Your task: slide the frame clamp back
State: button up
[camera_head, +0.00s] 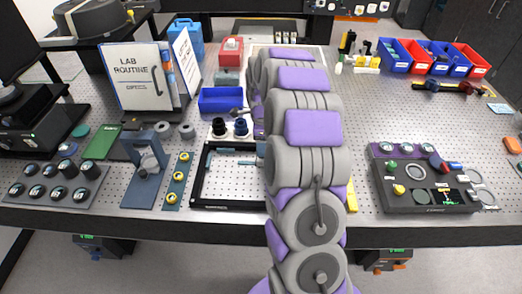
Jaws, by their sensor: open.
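A black rectangular frame (228,205) lies on the perforated table, left of my arm. Its right side is hidden behind the arm. Thin teal-grey bars (238,147) show along its back and left; I cannot tell which part is the frame clamp. My arm reaches forward over the table from the bottom centre. A small grey part of my gripper (240,112) shows left of the arm, beyond the frame and near two dark round knobs (229,128). The gripper is open, with nothing seen between its fingers. Most of it is hidden by the arm.
Left of the frame stand a strip with yellow rings (178,181), a blue-grey bracket (145,165) and a lab binder (137,78). A blue bin (221,99) sits behind. A dark control panel (420,182) lies right; table between it and my arm is mostly clear.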

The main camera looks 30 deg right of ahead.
notch_tip(320, 180, up, 10)
jog(key=p, duration=0.1)
jog(key=shift+r, duration=0.15)
jog(key=shift+d, duration=0.1)
jog(key=t+y, duration=0.2)
jog(key=y, duration=0.2)
send_near(262, 160)
jog(key=shift+t, duration=0.3)
jog(key=b+x, duration=0.1)
jog(key=x, duration=0.2)
jog(key=b+x, duration=0.1)
jog(key=x, duration=0.2)
jog(key=b+x, duration=0.2)
jog(key=x, duration=0.2)
jog(key=shift+w+d+r, duration=0.1)
jog(key=shift+w+d, duration=0.05)
jog(key=shift+w, duration=0.25)
jog(key=shift+c, duration=0.4)
jog(key=shift+r, duration=0.1)
grip_shut()
